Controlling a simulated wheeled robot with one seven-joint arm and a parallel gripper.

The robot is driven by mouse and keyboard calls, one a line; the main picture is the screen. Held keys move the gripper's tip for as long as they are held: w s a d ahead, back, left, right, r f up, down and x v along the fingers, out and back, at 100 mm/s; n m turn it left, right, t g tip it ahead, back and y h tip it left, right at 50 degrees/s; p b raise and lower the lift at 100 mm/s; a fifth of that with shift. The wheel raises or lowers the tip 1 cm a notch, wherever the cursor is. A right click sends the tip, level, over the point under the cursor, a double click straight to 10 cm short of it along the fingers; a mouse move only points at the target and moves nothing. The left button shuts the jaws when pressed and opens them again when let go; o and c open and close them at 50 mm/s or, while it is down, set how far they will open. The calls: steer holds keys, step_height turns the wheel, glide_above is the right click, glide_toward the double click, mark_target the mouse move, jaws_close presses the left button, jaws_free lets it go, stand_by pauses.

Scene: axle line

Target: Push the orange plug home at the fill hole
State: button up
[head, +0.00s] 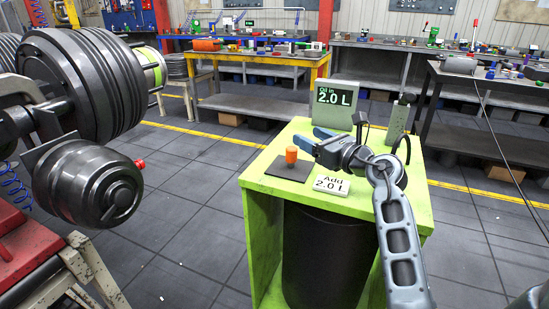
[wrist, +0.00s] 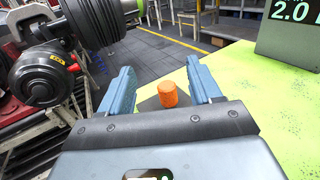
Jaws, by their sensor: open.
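The orange plug (head: 291,155) stands upright on a dark mat (head: 280,177) on the green cart (head: 330,200). In the wrist view the orange plug (wrist: 167,94) shows between and beyond my open fingers. My gripper (head: 318,138) is open with blue fingers, just right of the plug and apart from it. It also shows in the wrist view (wrist: 163,90), empty. The axle housing (head: 88,185) is at the left, with a small red part (head: 140,164) on its right side. I cannot see a fill hole clearly.
A display (head: 335,95) reading "Oil in 2.0 L" stands at the cart's back. A card (head: 331,184) reading "Add 2.0 L" lies near the front. A dispensing handle (head: 398,120) stands at right. Open floor separates cart and axle.

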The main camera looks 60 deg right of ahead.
steer(key=b, duration=0.1)
glide_toward(296, 153)
steer(key=x, duration=0.4)
steer(key=shift+w+a+r, duration=0.1)
steer(key=shift+r, duration=0.05)
steer(key=shift+w, duration=0.1)
steer(key=shift+x, duration=0.95)
steer(key=x, duration=0.5)
steer(key=shift+w, duration=0.2)
steer(key=c, duration=1.1)
steer(key=shift+o, duration=0.2)
